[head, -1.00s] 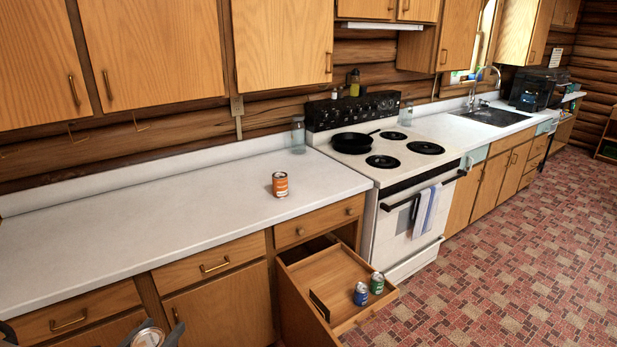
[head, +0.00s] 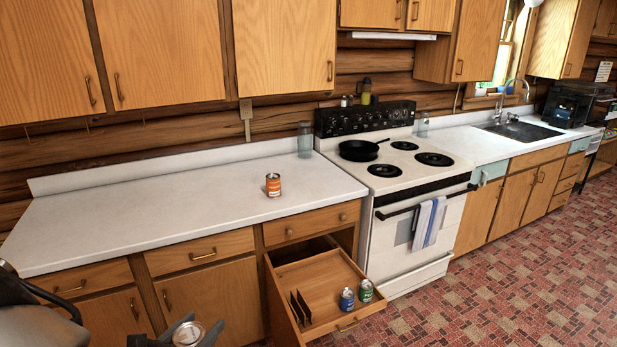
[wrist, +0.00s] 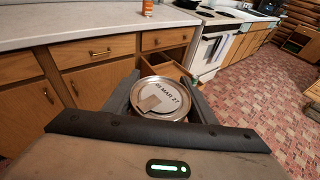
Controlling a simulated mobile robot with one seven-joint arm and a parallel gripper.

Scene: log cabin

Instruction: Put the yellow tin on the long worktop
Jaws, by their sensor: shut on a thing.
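My gripper (wrist: 163,98) is shut on a tin (wrist: 166,92), whose silver lid with printed date faces the wrist camera. The tin's side colour is hidden, so I cannot tell if it is yellow. In the head view the tin (head: 188,334) shows at the bottom left, in front of the lower cabinets and apart from the worktop. The long white worktop (head: 150,215) runs along the wall left of the stove. An orange-labelled tin (head: 273,185) stands upright on it near the right end; it also shows in the wrist view (wrist: 147,8).
An open drawer (head: 318,282) juts out below the worktop's right end, holding a blue tin (head: 347,299) and a green tin (head: 366,290). A glass jar (head: 305,140) stands at the back beside the stove (head: 415,225). The worktop's left and middle are clear.

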